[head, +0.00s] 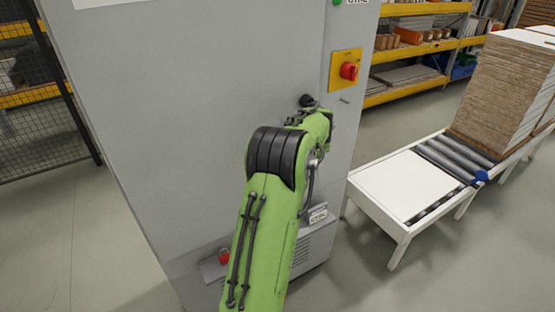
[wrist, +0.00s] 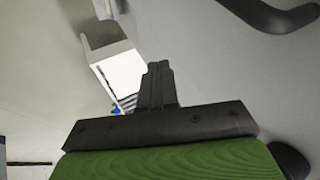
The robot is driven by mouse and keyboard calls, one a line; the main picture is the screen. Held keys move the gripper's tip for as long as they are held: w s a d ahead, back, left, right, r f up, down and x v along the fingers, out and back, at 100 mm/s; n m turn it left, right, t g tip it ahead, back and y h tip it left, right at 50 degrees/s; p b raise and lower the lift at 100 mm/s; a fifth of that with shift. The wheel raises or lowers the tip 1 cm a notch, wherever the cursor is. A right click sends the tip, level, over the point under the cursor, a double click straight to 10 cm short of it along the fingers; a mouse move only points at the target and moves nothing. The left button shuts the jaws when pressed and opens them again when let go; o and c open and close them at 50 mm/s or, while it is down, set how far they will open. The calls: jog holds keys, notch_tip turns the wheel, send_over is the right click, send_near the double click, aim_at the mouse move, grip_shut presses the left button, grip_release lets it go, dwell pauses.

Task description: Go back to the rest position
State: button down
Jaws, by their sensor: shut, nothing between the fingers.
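My green arm reaches up in front of a tall grey cabinet (head: 190,110) in the head view. My gripper is small and mostly hidden behind the wrist in that view. In the wrist view my gripper (wrist: 158,68) shows its dark fingers together, with nothing between them. The fingers point toward the pale cabinet surface and the floor. A black handle (wrist: 270,15) shows at the top right of the wrist view. I cannot tell from these frames whether the gripper touches anything.
A red switch on a yellow plate (head: 346,71) is on the cabinet, right of the arm. A white roller table (head: 405,185) with a tall stack of boards (head: 500,90) stands at right. Yellow shelves (head: 420,50) are behind. Open floor (head: 50,240) lies left of the cabinet.

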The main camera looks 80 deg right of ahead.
jog(key=v, duration=0.6)
jog(key=shift+a+r, duration=0.2)
jog(key=shift+w, duration=0.15)
